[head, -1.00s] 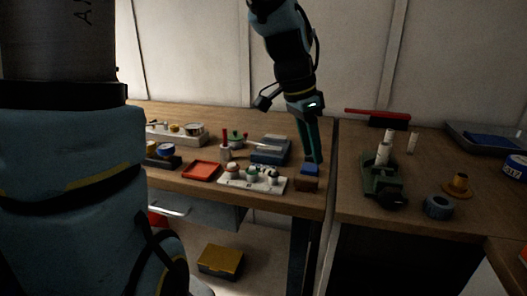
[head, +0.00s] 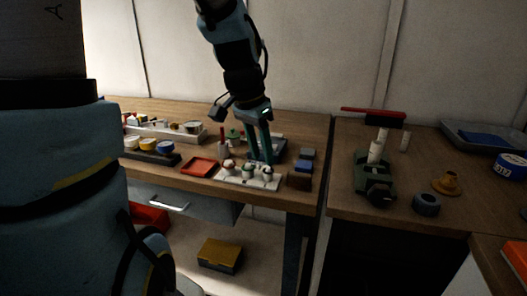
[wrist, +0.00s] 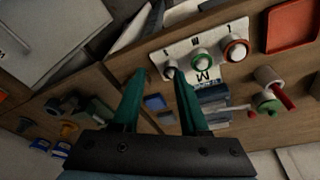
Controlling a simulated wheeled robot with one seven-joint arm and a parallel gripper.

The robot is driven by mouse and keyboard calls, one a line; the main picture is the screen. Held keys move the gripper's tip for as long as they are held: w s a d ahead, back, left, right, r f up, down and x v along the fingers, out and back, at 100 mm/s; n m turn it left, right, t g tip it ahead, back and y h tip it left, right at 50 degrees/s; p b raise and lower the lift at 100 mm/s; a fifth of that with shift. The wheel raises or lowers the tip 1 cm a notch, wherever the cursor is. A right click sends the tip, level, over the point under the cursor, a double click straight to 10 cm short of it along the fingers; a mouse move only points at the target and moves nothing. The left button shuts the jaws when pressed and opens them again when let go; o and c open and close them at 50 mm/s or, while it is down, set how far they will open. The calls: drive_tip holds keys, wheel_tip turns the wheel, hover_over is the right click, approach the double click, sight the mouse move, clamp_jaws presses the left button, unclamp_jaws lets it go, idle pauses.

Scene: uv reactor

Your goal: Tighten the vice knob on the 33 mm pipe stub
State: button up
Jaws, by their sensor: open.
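The green vice (head: 374,182) stands on the right bench with a white pipe stub (head: 376,153) upright in it. A dark round part at its front (head: 380,197) looks like the knob. My gripper (head: 262,160) is over the left bench, well left of the vice, pointing down beside the white plate with round jars. In the wrist view my gripper (wrist: 162,76) has its two green fingers apart with nothing held between them. A dark green shape at the left of the wrist view (wrist: 93,108) seems to be the vice, small and dim.
The white plate (head: 232,178) lies under my gripper, with a red tray (head: 199,166) to its left and small blue and brown blocks to its right. A grey-blue ring (head: 426,204) and an orange flanged piece (head: 446,182) stand right of the vice. A gap separates the benches.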

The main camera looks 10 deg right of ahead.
drive_tip(key=m+y+b, duration=0.2)
drive_tip(key=m+b, duration=0.3)
drive_tip(key=m, duration=0.7)
approach(383, 186)
drive_tip(key=shift+w+d+g, duration=0.1)
drive_tip(key=shift+w+g, duration=0.3)
wheel_tip(383, 186, down, 11)
drive_tip(key=shift+r+p, duration=0.15)
drive_tip(key=shift+p, duration=0.4)
clamp_jaws()
